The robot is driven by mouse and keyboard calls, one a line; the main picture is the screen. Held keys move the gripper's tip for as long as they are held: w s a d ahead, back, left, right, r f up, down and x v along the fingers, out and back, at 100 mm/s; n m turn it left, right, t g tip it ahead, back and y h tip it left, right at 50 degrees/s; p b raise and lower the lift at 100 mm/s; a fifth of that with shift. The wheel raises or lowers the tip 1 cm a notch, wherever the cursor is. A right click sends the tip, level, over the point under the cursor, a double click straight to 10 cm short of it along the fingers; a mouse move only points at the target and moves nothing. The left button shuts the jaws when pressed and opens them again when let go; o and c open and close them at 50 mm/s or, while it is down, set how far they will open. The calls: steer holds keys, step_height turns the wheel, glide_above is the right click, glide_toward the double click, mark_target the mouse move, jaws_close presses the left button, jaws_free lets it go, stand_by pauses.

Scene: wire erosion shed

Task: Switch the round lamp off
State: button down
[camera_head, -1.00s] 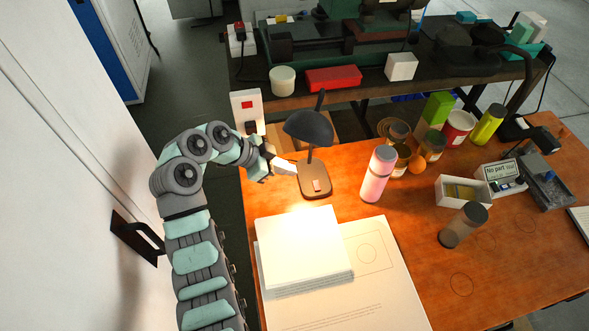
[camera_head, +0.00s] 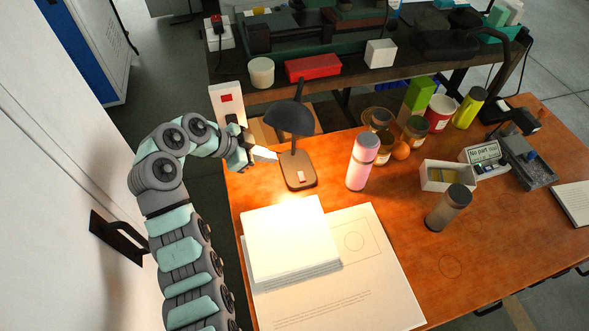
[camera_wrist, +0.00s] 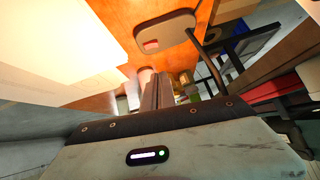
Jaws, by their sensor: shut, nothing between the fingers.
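The desk lamp has a dark round dome shade (camera_head: 289,118) on a thin stem and a brown base (camera_head: 298,170). A small switch (camera_head: 301,177) sits on the base; in the wrist view the switch (camera_wrist: 151,45) looks red, on the rounded base (camera_wrist: 165,30). Bright light falls on the table and papers below the shade, so the lamp appears lit. My gripper (camera_head: 268,153) is shut and empty, with its pale fingertips just left of the base, near the stem. In the wrist view my gripper's fingers (camera_wrist: 155,90) point toward the table, apart from the switch.
A white paper stack (camera_head: 290,238) lies in front of the lamp. A pink bottle (camera_head: 362,162) stands to its right, with several jars beyond. A white socket box (camera_head: 228,103) is behind my gripper. A second dark lamp-like arm (camera_head: 500,50) is at far right.

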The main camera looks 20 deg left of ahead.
steer(key=b, duration=0.1)
glide_above(301, 172)
steer(key=s+a, duration=0.2)
steer(key=s, duration=0.1)
step_height(301, 172, down, 7)
steer(key=shift+w+d+f, duration=0.1)
steer(key=shift+w+d, duration=0.05)
steer(key=shift+w+a+f+b, duration=0.15)
steer(key=shift+f+b, duration=0.15)
steer(key=shift+f, duration=0.7)
steer(key=shift+w+a+f+b, duration=0.15)
steer(key=shift+f+b, duration=0.1)
steer(key=shift+f, duration=0.7)
steer(key=shift+d, duration=0.1)
